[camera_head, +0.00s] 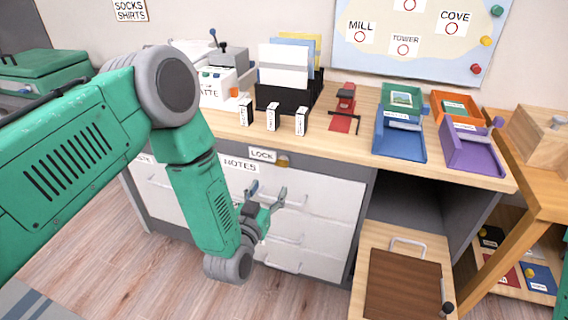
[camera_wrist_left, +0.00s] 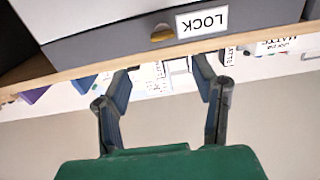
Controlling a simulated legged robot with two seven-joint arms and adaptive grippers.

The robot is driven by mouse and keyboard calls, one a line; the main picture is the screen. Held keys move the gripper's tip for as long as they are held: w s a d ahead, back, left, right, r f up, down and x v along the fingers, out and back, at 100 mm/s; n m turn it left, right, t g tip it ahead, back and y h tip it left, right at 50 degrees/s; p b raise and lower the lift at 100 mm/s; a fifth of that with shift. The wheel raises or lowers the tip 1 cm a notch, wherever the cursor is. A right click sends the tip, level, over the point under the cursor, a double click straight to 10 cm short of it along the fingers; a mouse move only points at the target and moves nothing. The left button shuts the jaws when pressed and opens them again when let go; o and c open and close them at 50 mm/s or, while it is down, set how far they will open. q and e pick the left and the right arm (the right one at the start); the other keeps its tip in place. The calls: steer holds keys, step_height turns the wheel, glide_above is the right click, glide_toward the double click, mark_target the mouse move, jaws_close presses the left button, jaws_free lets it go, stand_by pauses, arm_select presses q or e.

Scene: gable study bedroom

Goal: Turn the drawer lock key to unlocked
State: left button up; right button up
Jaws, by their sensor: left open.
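The brass lock key (camera_head: 283,161) sits on the grey front rail of the desk, just right of the LOCK label (camera_head: 262,155). In the left wrist view the picture is upside down, and the brass lock key (camera_wrist_left: 163,33) is beside the LOCK label (camera_wrist_left: 202,21). Which way the key is turned is too small to tell. My left gripper (camera_head: 267,192) is open and empty, in front of the drawers and lower than the key in the head view. Its fingers (camera_wrist_left: 163,82) are spread in the wrist view, apart from the key. My right gripper is not visible.
The white drawers (camera_head: 320,200) below have bar handles, with a NOTES label (camera_head: 240,165). On the desktop are small labelled blocks (camera_head: 272,117), a black file holder (camera_head: 285,98), a red tool (camera_head: 344,108) and coloured trays (camera_head: 400,145). An open cabinet door (camera_head: 402,285) stands at lower right.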

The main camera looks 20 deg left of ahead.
mark_target(280, 166)
arm_select(q)
steer(key=w, duration=0.3)
steer(key=w+b, duration=0.1)
steer(key=w, duration=0.2)
steer(key=w+b, duration=0.1)
steer(key=w, duration=0.2)
steer(key=shift+w+a+f, duration=0.25)
steer(key=shift+w+a, duration=0.05)
steer(key=shift+a, duration=0.05)
steer(key=shift+w+d, duration=0.2)
steer(key=shift+w, duration=0.25)
steer(key=shift+d+r, duration=0.15)
steer(key=shift+d, duration=0.05)
steer(key=shift+a, duration=0.15)
steer(key=c, duration=1.1)
